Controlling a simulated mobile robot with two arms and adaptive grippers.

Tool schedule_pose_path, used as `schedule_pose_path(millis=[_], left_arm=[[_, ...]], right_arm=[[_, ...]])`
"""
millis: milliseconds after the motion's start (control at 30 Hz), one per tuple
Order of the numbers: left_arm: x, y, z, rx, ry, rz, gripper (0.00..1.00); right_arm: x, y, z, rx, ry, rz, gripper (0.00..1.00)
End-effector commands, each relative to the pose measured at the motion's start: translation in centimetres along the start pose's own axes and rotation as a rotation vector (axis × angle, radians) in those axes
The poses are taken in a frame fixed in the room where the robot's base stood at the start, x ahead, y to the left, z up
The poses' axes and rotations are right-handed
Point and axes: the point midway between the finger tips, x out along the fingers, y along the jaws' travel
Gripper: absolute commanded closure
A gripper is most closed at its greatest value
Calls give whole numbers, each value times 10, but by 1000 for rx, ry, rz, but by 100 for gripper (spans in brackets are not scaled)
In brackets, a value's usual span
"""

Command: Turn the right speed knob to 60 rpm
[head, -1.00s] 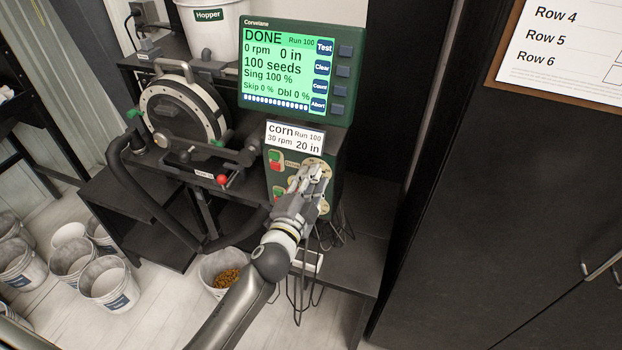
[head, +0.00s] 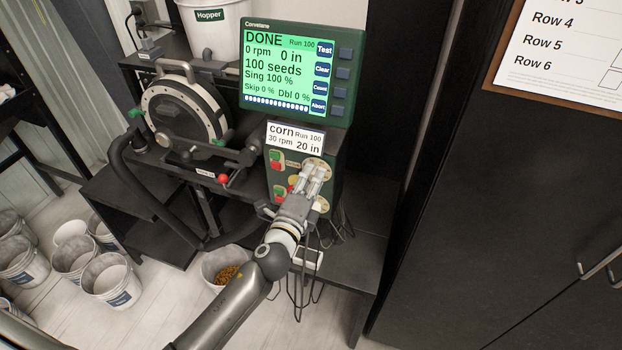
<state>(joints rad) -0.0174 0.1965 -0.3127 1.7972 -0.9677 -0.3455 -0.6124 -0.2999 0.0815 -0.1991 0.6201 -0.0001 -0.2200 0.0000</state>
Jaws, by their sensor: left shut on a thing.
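The green control panel (head: 280,203) stands under the screen, with pale round dials on its right side. My left gripper (head: 318,172) reaches in from below and is shut at the upper right dial (head: 325,163), on what looks like its knob. The fingers cover the knob, so its pointer and setting cannot be read. A lower dial (head: 323,205) is partly hidden by the gripper. The screen (head: 288,70) reads DONE, 0 rpm, 100 seeds. A card (head: 295,138) above the dials reads corn, 30 rpm, 20 in, Run 100. My right gripper is not in view.
Red and green buttons (head: 277,160) sit left of the dials. A round seed meter (head: 185,110) and a red-knobbed lever (head: 223,178) are farther left. Cables hang below the panel. A bucket with seed (head: 222,268) stands on the floor. Dark cabinet doors (head: 500,220) fill the right.

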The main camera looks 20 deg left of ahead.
Motion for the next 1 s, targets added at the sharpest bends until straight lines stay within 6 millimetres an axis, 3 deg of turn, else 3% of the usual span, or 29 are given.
schedule_pose_path(millis=[500,533,700,1000], left_arm=[[0,0,0,21,0,0,96],[0,0,0,21,0,0,71],[0,0,0,20,0,0,50],[-1,0,0,19,0,1,50]], right_arm=[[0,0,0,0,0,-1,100],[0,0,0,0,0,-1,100],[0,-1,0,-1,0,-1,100],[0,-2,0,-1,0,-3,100]])
